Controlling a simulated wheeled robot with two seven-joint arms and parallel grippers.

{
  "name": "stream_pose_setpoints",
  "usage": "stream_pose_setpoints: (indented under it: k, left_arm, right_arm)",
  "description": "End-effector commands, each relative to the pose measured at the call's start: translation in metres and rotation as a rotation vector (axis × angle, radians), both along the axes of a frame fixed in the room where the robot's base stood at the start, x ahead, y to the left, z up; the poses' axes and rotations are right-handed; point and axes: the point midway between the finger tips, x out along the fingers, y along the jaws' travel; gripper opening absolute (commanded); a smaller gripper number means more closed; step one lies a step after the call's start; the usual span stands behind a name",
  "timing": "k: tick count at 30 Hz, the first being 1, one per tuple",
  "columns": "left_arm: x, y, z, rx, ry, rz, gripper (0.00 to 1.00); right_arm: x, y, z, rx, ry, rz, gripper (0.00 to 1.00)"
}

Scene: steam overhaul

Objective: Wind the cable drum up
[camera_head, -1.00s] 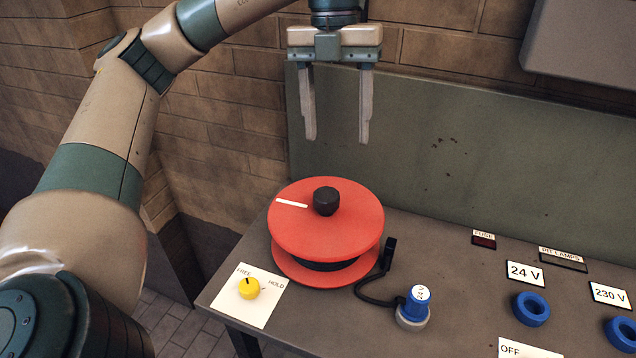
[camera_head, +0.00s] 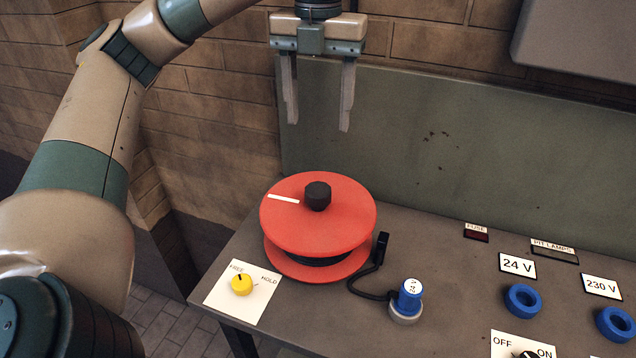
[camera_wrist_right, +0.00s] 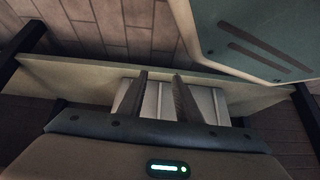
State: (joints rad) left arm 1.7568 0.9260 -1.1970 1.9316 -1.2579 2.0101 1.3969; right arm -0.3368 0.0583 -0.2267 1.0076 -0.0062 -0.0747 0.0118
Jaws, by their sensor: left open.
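The red cable drum (camera_head: 335,220) lies flat at the bench's left end. A black crank knob (camera_head: 318,196) stands near the middle of its top, and a white stripe (camera_head: 283,198) points left. A black cable (camera_head: 366,289) runs from beside the drum to a blue plug (camera_head: 410,297), upright in a grey base. A yellow knob (camera_head: 242,286) sits on a FREE/HOLD plate, its dark mark toward FREE. My left gripper (camera_head: 318,125) is open and empty above and behind the drum, fingers down. My right gripper (camera_wrist_right: 163,75) is open and empty in the right wrist view.
Blue sockets labelled 24 V (camera_head: 523,301) and 230 V (camera_head: 615,325) stand at the right, with an OFF/ON switch (camera_head: 530,354) at the front. A green back panel (camera_head: 430,150) rises behind the bench.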

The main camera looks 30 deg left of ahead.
Motion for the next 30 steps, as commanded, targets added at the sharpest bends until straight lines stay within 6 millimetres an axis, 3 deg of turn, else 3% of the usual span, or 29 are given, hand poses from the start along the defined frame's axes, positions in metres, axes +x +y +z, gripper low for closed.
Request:
stream_pose_setpoints:
  k: [8, 21, 30]
  left_arm:
    - [-0.001, 0.001, -0.043, 0.001, 0.004, 0.001, 0.58]
    - [-0.001, 0.001, -0.120, 0.000, 0.004, 0.000, 0.58]
    - [-0.001, 0.000, -0.152, -0.001, 0.002, -0.001, 0.58]
  right_arm:
    - [0.001, -0.003, 0.004, -0.003, -0.001, 0.001, 0.31]
    - [-0.056, -0.024, -0.016, -0.046, 0.140, 0.000, 0.31]
    - [-0.080, -0.034, -0.024, -0.065, 0.206, -0.001, 0.31]
